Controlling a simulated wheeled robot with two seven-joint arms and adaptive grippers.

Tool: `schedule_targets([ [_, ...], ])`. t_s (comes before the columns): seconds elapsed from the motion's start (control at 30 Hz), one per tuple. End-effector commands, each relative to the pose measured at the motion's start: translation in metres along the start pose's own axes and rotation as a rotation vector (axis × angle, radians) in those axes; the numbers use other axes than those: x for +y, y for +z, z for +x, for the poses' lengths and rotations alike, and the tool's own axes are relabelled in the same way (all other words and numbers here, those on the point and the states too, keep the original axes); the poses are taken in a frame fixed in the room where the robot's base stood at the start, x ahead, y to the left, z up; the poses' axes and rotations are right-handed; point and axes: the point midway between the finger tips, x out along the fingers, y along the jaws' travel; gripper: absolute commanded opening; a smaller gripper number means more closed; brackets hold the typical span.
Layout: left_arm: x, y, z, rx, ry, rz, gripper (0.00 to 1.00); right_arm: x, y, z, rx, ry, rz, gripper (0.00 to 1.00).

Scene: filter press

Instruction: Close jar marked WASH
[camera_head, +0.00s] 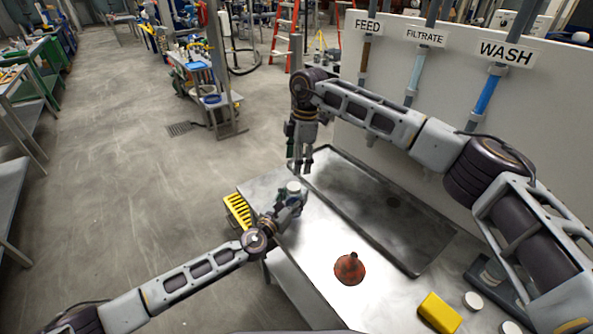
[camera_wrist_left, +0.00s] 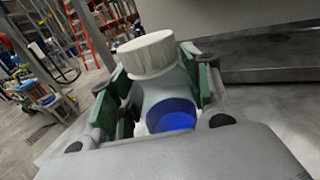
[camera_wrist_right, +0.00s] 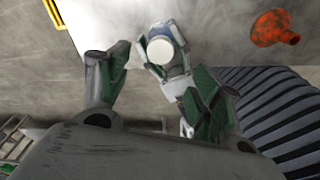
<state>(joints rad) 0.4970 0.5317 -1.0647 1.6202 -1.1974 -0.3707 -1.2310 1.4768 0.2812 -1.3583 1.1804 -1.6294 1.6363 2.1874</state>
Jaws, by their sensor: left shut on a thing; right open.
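A jar (camera_wrist_left: 160,88) with blue contents at its bottom is held in my left gripper (camera_head: 290,199), over the table's left part in the head view. A white lid (camera_wrist_left: 148,52) sits on top of the jar; it also shows in the head view (camera_head: 293,187) and the right wrist view (camera_wrist_right: 161,49). I cannot tell how tight it is. No marking on the jar is readable. My right gripper (camera_head: 302,168) is open and empty, pointing down just above and behind the jar. In the right wrist view the lid shows beyond its parted fingers, apart from them.
An orange funnel (camera_head: 350,270) stands on the metal table (camera_head: 315,262). A yellow rack (camera_head: 238,212) is at its left edge. A yellow block (camera_head: 440,313), white lids (camera_head: 473,300) and a dark holder (camera_head: 486,279) are at front right. The wall carries a WASH sign (camera_head: 506,52).

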Motion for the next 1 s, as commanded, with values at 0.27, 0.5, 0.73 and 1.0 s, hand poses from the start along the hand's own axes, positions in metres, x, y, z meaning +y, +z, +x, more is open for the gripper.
schedule_targets([
  [0.27, 0.001, 0.000, 0.000, 0.000, 0.001, 0.001, 0.00, 0.000, 0.000, -0.026, -0.001, 0.000, 0.001, 0.64],
  [0.5, 0.001, 0.000, 0.000, 0.000, 0.001, 0.001, 0.00, 0.000, 0.000, -0.029, -0.001, -0.001, 0.001, 0.64],
  [0.73, 0.001, 0.000, 0.000, 0.000, 0.001, 0.001, 0.60, 0.000, 0.000, -0.029, 0.000, -0.001, 0.001, 0.64],
  [1.0, 0.000, 0.000, 0.000, 0.000, 0.000, 0.000, 0.73, 0.000, 0.000, -0.029, 0.000, -0.001, 0.001, 0.64],
])
